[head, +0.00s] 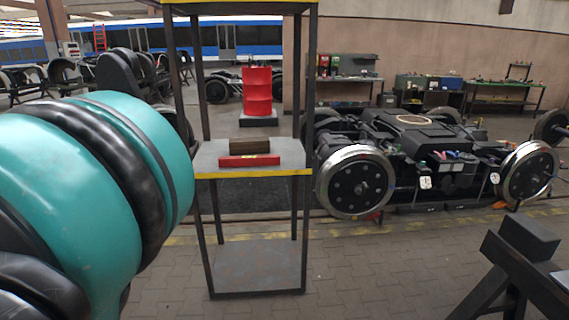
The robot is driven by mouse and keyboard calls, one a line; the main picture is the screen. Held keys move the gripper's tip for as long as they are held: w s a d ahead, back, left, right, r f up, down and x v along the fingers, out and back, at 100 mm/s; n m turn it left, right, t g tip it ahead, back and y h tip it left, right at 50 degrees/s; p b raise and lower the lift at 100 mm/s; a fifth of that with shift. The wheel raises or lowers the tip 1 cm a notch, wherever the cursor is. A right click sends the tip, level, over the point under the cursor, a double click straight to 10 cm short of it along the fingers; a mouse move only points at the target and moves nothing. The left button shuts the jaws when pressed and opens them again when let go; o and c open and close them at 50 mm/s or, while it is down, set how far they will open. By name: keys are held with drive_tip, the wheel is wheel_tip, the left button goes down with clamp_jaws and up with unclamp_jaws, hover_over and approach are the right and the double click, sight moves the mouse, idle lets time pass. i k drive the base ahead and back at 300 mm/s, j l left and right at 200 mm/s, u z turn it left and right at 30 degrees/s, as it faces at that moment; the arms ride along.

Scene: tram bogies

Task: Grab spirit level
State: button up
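A red spirit level (238,161) with a small yellow mark at its middle lies along the front of the middle shelf of a tall open rack (210,157). It lies lengthwise across the picture, near the shelf's yellow front edge. A brown block (250,146) lies just behind it and rises above it; I cannot tell whether the two touch. A large teal and black rounded shape, which looks like my own arm, fills the left side close to the camera. My gripper cannot be seen, and nothing is seen touching the level.
The rack has dark posts, a yellow-edged top shelf and an empty bottom shelf (255,268). A black bogie with steel wheels (355,182) stands to the right behind it. A black frame (520,262) is near at lower right. Paved floor (385,275) between is clear.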

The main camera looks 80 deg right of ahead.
sight(254, 161)
drive_tip(key=z, duration=2.6)
drive_tip(key=i+j, duration=0.05)
